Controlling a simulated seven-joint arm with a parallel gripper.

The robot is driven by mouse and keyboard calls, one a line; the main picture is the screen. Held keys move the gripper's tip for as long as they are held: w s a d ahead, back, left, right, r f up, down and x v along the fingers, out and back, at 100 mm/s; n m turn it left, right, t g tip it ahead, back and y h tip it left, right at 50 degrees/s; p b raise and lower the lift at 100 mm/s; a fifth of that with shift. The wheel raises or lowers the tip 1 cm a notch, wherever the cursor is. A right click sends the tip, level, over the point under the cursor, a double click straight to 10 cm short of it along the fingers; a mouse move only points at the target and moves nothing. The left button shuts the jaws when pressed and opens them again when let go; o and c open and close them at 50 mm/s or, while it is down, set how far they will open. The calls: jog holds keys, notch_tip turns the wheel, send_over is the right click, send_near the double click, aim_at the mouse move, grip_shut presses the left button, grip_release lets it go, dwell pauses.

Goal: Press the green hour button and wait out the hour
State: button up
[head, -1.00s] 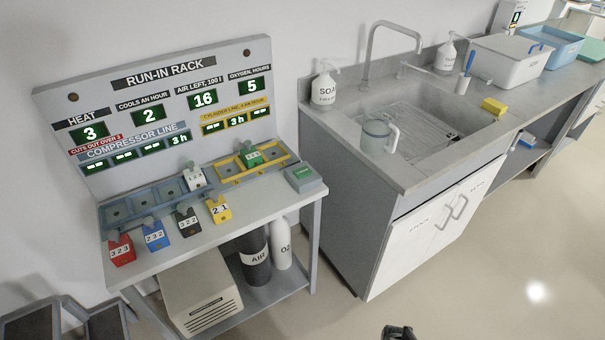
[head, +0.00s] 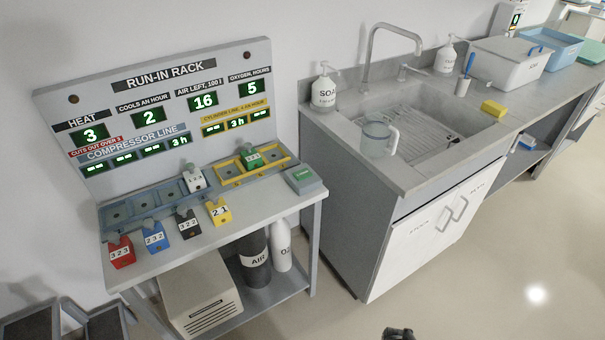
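The green hour button (head: 303,175) sits on a grey box at the right front corner of the rack bench. The run-in rack panel (head: 170,110) stands behind it; its displays read heat 3, cools an hour 2, air left 16, oxygen hours 5. A white block (head: 195,179) sits at the right end of the blue compressor line, and a green block (head: 252,158) sits in the yellow cylinder line. One display on each line reads 3 h. A small dark part at the bottom edge may be my gripper (head: 398,333); its fingers cannot be made out.
Red (head: 121,252), blue (head: 154,237), black (head: 188,224) and yellow (head: 219,212) blocks stand along the bench front. Air (head: 256,262) and O2 (head: 281,246) cylinders stand below. A sink counter (head: 340,165) with a jug (head: 378,138) stands right; the floor in front is clear.

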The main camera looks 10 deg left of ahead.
grip_shut()
dwell(0.7)
dwell(0.6)
